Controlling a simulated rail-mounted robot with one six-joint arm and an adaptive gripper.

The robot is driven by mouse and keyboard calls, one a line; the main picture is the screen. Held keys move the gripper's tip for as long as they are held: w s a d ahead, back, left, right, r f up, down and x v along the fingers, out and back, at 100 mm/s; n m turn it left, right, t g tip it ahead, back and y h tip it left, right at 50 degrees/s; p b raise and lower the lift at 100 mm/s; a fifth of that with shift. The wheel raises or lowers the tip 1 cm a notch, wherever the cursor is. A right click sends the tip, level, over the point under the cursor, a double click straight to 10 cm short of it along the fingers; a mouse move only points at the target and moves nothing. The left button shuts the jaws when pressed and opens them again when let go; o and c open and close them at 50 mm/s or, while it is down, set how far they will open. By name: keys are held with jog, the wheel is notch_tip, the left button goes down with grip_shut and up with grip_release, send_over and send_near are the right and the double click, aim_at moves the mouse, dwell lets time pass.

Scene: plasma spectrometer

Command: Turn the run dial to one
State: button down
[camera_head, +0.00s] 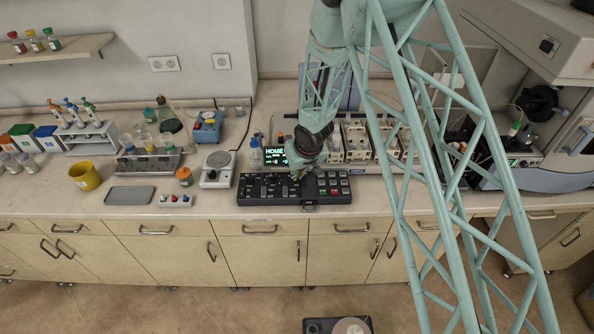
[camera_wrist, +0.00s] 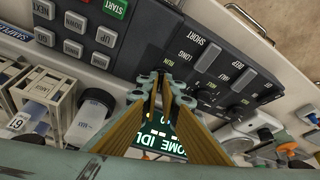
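The black control panel (camera_head: 262,200) lies along the front of the counter; it also shows in the wrist view (camera_wrist: 150,50). In the head view my gripper (camera_head: 304,170) is small and partly hidden.
A lit display (camera_head: 276,157) reading HOME stands behind the panel. Racked modules (camera_head: 355,140) stand to its right. A scale (camera_head: 217,168) is on its left. Grey and green buttons (camera_wrist: 75,22) fill the panel's other end. The counter left of the scale holds labware.

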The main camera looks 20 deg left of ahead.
jog(key=shift+w+r+n+p, duration=0.1)
jog(key=shift+w+n+p, duration=0.05)
jog(key=shift+n+p, duration=0.45)
jog(key=shift+w+n+g+y, duration=0.1)
jog(key=shift+n+g+y, duration=0.3)
jog(key=shift+n, duration=0.75)
jog(key=shift+w+n+g+y, duration=0.1)
jog(key=shift+n+g+y, duration=0.1)
jog(key=shift+n+g, duration=0.7)
jog(key=shift+n+t, duration=0.25)
jog(key=shift+t, duration=0.05)
jog(key=c, duration=2.9)
grip_release()
jog(key=shift+s+d, duration=0.1)
jog(key=shift+s, duration=0.05)
jog(key=shift+d, duration=0.1)
jog(key=shift+v, duration=5.95)
